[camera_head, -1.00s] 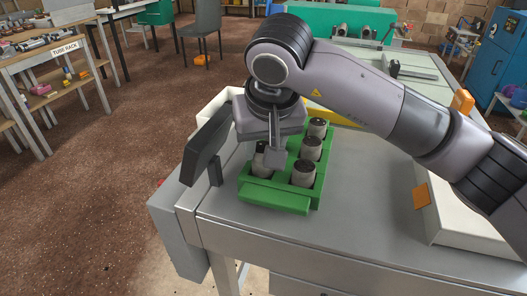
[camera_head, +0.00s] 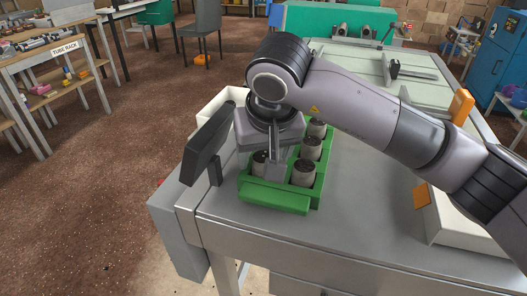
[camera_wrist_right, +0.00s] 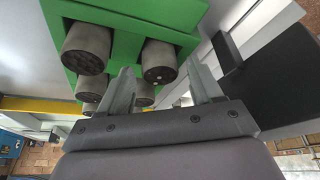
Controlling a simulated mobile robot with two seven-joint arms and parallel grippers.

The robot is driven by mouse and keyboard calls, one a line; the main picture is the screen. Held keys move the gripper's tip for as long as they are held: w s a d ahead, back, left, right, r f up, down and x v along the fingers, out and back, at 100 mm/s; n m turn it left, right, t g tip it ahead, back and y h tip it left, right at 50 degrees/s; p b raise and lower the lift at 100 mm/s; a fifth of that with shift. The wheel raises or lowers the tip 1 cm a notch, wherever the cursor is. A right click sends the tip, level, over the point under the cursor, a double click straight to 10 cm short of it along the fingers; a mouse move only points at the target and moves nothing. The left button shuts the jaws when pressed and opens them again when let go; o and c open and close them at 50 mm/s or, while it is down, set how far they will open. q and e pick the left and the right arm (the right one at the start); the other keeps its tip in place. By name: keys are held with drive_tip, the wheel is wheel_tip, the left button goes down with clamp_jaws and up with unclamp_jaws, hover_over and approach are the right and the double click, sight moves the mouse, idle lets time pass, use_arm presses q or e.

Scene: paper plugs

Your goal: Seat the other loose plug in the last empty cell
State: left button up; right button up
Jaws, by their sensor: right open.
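The green tray (camera_head: 275,201) stands near the table's front left corner and holds several grey paper plugs with dark tops. The front left plug (camera_head: 259,167) stands upright in its cell, partly behind my right gripper (camera_head: 275,172). Three more plugs stand along the right side: front (camera_head: 304,174), middle (camera_head: 311,149) and back (camera_head: 317,129). My right gripper is open, low over the tray. In the right wrist view, its fingers (camera_wrist_right: 160,78) stand either side of one plug (camera_wrist_right: 158,62); contact cannot be told. The back left of the tray is hidden by my wrist. My left gripper is out of view.
A dark flat panel (camera_head: 207,145) stands close to the left of the tray. A white bin (camera_head: 222,103) is behind it. A white box (camera_head: 462,226) with an orange tab lies at the right. The grey table (camera_head: 365,190) is bare between tray and box.

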drive_tip(key=v, duration=1.2)
drive_tip(key=shift+b, duration=0.4)
drive_tip(key=shift+s, duration=0.1)
